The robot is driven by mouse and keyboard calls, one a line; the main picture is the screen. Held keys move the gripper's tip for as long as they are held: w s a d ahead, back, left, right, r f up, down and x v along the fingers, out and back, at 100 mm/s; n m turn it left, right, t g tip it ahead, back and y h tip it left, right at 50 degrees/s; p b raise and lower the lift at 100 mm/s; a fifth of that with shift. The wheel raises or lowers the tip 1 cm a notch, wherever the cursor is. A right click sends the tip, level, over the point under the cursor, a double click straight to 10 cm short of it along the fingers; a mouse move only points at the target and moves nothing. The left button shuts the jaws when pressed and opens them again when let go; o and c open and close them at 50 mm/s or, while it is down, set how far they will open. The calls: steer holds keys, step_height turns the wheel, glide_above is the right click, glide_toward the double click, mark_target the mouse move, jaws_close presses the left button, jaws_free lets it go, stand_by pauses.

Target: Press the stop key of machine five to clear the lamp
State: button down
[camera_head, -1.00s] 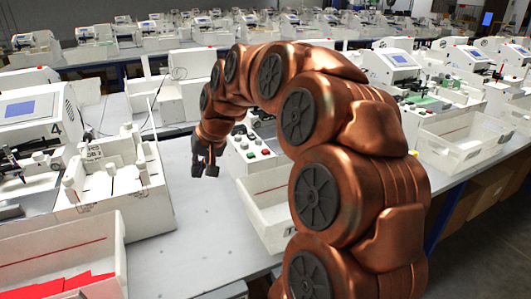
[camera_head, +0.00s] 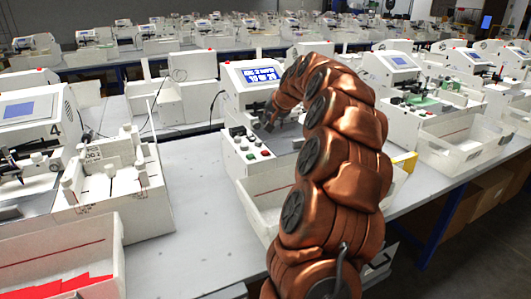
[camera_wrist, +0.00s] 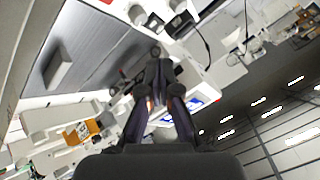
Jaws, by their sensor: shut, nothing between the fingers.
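A white machine (camera_head: 230,98) with a lit blue screen (camera_head: 258,75) stands right of the machine marked 4; I see no number on it. Its sloped front panel (camera_head: 240,160) carries several small keys and knobs, including a red key (camera_head: 265,153) at the right. Which one is the stop key I cannot read, and I cannot make out the lamp. My gripper (camera_head: 268,124) is shut and empty, above and behind the panel, in front of the screen. In the wrist view the shut fingers (camera_wrist: 156,62) point at the machine, with the blue screen (camera_wrist: 197,103) beside them.
The machine marked 4 (camera_head: 35,108) and a white fixture (camera_head: 118,178) stand to the left. A white tray (camera_head: 268,192) lies in front of the middle machine, partly behind my arm. Another machine (camera_head: 390,68) stands to the right. The grey table (camera_head: 195,225) is clear between the trays.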

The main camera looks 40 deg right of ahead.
mark_target(267, 152)
steer(key=shift+f+b, duration=1.5)
steer(key=shift+f, duration=2.9)
steer(key=shift+f, duration=0.15)
steer(key=shift+f+b, duration=0.3)
steer(key=shift+b, duration=0.1)
steer(key=shift+f, duration=0.45)
steer(key=shift+r, duration=0.9)
steer(key=shift+r, duration=0.1)
